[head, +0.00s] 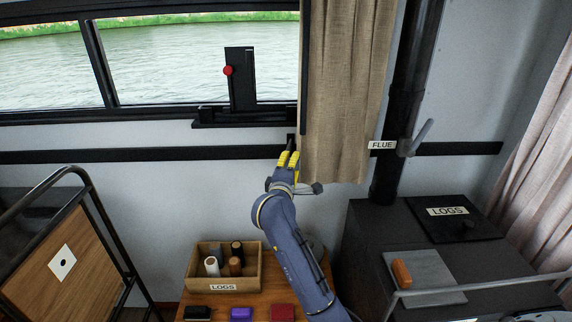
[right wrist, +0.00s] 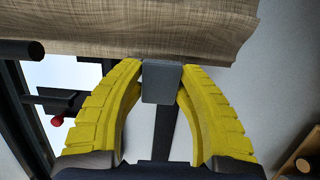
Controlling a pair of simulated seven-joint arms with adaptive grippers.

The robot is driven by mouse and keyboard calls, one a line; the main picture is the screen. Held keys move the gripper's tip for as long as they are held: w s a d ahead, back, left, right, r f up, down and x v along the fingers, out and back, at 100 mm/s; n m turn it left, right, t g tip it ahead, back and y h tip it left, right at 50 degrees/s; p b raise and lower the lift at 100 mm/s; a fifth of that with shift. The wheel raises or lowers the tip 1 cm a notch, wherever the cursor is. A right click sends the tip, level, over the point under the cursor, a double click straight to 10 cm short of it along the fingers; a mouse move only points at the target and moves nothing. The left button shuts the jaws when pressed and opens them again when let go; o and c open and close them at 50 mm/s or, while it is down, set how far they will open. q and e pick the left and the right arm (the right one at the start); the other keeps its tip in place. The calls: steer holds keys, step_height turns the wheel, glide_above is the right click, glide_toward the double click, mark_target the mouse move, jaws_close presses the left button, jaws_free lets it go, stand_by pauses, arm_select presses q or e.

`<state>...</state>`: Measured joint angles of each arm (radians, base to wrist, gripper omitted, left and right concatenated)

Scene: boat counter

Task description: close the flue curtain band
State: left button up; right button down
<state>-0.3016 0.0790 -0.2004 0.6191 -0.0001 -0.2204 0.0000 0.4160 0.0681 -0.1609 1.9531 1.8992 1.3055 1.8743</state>
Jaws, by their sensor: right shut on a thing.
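A white FLUE label (head: 382,145) and a grey lever (head: 419,136) sit at the curtain's right edge. My right gripper (head: 289,158) is at the curtain's lower left edge, in front of the black wall rail (head: 130,155). In the right wrist view its yellow fingers are shut on a small grey block (right wrist: 162,82), with the curtain (right wrist: 190,30) just beyond. Whether this block belongs to the band cannot be told. My left gripper is not in view.
The dark stove (head: 365,235) is at right. A wooden panel in a black tube frame (head: 68,262) stands at left. A black stand with a red knob (head: 228,70) is at the window.

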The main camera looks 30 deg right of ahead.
steer(key=shift+s+d+r, duration=0.1)
steer(key=shift+d, duration=0.35)
steer(key=c, duration=0.9)
jaws_free()
steer(key=shift+s+a, duration=0.15)
steer(key=shift+a, duration=0.1)
steer(key=v, duration=1.1)
steer(key=shift+s+a, duration=0.15)
steer(key=shift+s, duration=0.1)
